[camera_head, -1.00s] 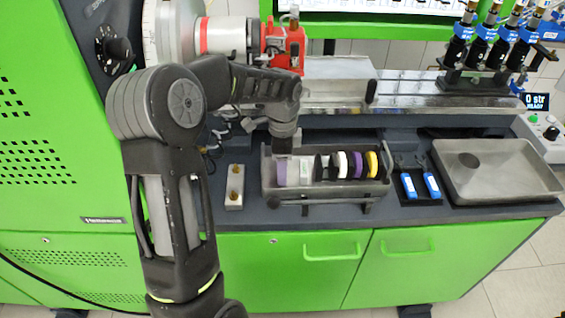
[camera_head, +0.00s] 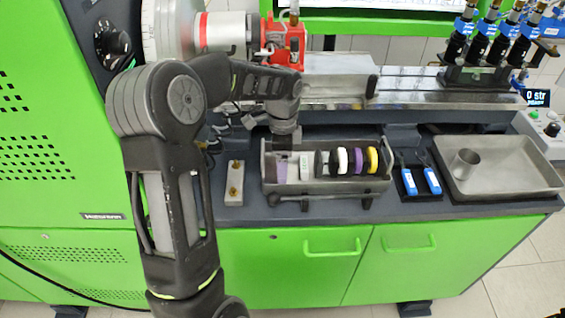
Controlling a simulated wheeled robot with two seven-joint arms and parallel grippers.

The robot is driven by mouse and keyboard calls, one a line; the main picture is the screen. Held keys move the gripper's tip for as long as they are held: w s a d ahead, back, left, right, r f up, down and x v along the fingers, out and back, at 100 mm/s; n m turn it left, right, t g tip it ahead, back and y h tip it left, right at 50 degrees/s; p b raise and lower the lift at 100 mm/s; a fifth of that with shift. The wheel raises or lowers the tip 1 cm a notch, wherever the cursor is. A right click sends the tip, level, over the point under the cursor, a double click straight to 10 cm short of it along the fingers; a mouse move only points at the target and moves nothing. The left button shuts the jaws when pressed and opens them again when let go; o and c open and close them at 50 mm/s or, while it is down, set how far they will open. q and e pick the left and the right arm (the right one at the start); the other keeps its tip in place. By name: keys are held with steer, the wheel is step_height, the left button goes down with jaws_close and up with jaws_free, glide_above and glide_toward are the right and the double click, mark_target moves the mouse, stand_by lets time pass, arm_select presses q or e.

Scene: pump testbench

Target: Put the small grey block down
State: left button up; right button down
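My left arm comes in from the left and bends over the bench. Its gripper (camera_head: 281,147) points down at the left end of a grey open rack (camera_head: 330,185). Its fingertips are small and dark, so I cannot tell whether they hold anything. A pale grey-white block (camera_head: 305,167) stands in the rack, just right of a flat grey-purple piece (camera_head: 281,173). Another light grey block (camera_head: 234,184) with two brass fittings lies on the bench left of the rack. I cannot tell which is the task's block. My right gripper is not in view.
Several black, white, purple and yellow discs (camera_head: 357,161) stand in the rack's right part. A dark holder with blue-handled tools (camera_head: 432,181) and a metal tray (camera_head: 500,180) with a cup (camera_head: 466,162) are further right. A red-and-steel machine (camera_head: 282,40) stands behind.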

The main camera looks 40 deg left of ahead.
arm_select(q)
step_height(320, 180, up, 8)
steer(key=shift+f+b, duration=0.1)
steer(key=shift+b, duration=0.25)
steer(key=shift+c, duration=0.3)
